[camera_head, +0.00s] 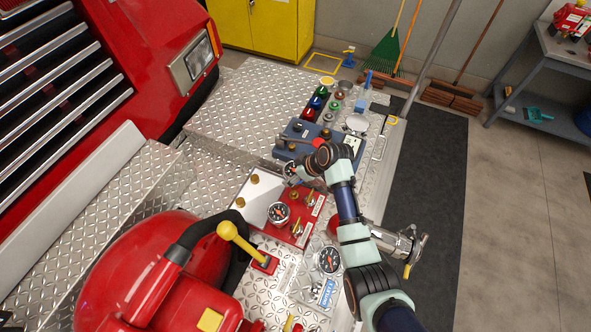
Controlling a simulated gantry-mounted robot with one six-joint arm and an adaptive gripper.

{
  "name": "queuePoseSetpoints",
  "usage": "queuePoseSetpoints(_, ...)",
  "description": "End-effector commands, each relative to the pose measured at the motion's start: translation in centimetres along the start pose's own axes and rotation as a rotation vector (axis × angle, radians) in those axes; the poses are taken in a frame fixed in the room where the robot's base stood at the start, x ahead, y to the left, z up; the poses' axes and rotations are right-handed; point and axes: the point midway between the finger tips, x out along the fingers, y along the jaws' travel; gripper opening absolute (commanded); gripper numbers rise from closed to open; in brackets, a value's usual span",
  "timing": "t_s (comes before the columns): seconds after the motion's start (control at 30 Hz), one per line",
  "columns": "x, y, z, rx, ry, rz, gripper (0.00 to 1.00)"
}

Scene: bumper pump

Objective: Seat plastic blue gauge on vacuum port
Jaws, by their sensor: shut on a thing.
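My gripper (298,171) reaches in from the right, above the gap between a red-and-white panel and a dark blue panel. It is shut on a small round gauge (289,168). The gauge is partly hidden by the fingers, and its blue colour is hard to make out. The red-and-white panel (268,185) lies just below and left of the gripper, with several brass fittings such as one at its upper left (254,179) and one at its right (308,198). I cannot tell which fitting is the vacuum port. The held gauge appears apart from the fittings.
A dial gauge (279,212) sits on the red-and-white panel; another (328,260) stands lower right. A yellow-knobbed lever (228,231) rises left of the panel. The dark blue panel (292,150) and several coloured caps (315,103) lie beyond. Diamond plate (225,115) at left is clear.

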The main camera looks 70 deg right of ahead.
Motion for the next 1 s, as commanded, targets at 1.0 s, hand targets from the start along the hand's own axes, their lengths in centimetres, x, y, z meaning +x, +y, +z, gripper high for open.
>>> queuePoseSetpoints(1.0, 4.5, 0.0, 2.9, 0.001, 0.000, 0.001, 0.18)
